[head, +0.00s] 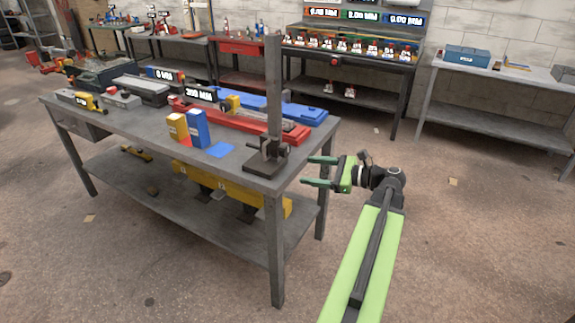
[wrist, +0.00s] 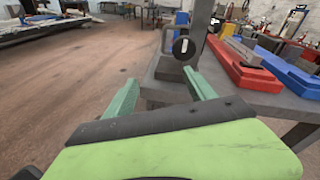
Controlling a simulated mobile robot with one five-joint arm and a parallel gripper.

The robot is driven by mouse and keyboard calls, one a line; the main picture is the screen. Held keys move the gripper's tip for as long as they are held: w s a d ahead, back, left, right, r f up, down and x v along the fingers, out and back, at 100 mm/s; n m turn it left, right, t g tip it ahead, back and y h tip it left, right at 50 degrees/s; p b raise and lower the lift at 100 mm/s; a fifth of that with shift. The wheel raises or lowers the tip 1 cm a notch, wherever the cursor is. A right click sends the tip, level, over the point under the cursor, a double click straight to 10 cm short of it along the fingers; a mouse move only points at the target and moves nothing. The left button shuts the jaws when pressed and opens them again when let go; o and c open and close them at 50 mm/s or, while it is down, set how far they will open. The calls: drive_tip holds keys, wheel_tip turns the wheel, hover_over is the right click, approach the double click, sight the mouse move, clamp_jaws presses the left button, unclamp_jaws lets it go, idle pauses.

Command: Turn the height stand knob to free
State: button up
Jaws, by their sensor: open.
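The height stand (head: 274,100) is a dark grey upright post on a block base at the near right corner of the grey bench. Its knob (wrist: 184,47) is a round black disc with a pale bar across it, seen face-on in the wrist view on the stand's clamp. The post (wrist: 200,30) rises just right of the knob there. My gripper (head: 309,171) is open and empty, to the right of the stand in the head view and apart from it. In the wrist view my gripper (wrist: 158,92) has its green fingers on either side below the knob, not touching it.
The grey bench (head: 232,172) also bears a red long tool (head: 240,122), a blue long case (head: 285,105), a yellow box (head: 177,128) and a blue box (head: 198,128). A yellow item lies on the lower shelf. The floor right of the bench is clear.

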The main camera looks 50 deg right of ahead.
sight(288, 151)
drive_tip(key=s+d+r+m+t+h, duration=0.1)
drive_tip(key=s+d+r+m+t, duration=0.15)
drive_tip(key=s+d, duration=0.3)
drive_tip(key=shift+g, duration=0.25)
drive_tip(key=x, duration=1.7)
drive_tip(key=shift+w+a+f, duration=0.15)
drive_tip(key=shift+a+f, duration=0.1)
drive_tip(key=shift+f, duration=0.05)
drive_tip(key=shift+c, duration=0.5)
drive_tip(key=c, duration=1.3)
